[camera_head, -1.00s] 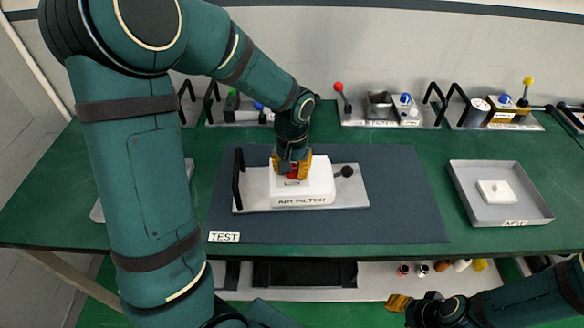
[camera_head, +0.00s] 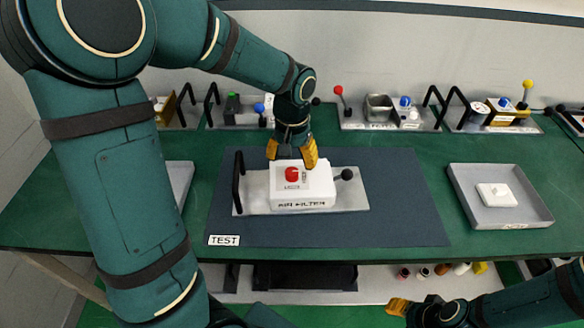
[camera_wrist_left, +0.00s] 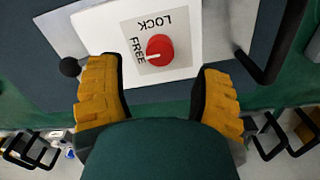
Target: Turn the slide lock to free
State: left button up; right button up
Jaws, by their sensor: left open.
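The white air filter box (camera_head: 304,200) sits on a grey plate (camera_head: 348,198) on the dark test mat. A red knob (camera_head: 292,174) stands on a label on its top; it also shows in the left wrist view (camera_wrist_left: 160,47). There the label reads LOCK and FREE, and the knob's white mark lies on the side facing FREE. My left gripper (camera_head: 291,158) is open and empty, just behind and above the knob, apart from it. Its two yellow fingers (camera_wrist_left: 158,80) show in the wrist view. My right gripper (camera_head: 398,305) is low at the front right, its jaws unclear.
The plate carries a black handle (camera_head: 238,180) at left and a black ball lever (camera_head: 346,174) at right. A grey tray (camera_head: 460,180) holding a white part (camera_head: 496,195) stands at right. Several modules with handles and levers line the back. The mat around the plate is clear.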

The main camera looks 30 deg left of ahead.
aim_at(292, 171)
pick_arm(q)
notch_tip(292, 171, up, 7)
dwell(0.3)
jog(key=shift+f, duration=0.15)
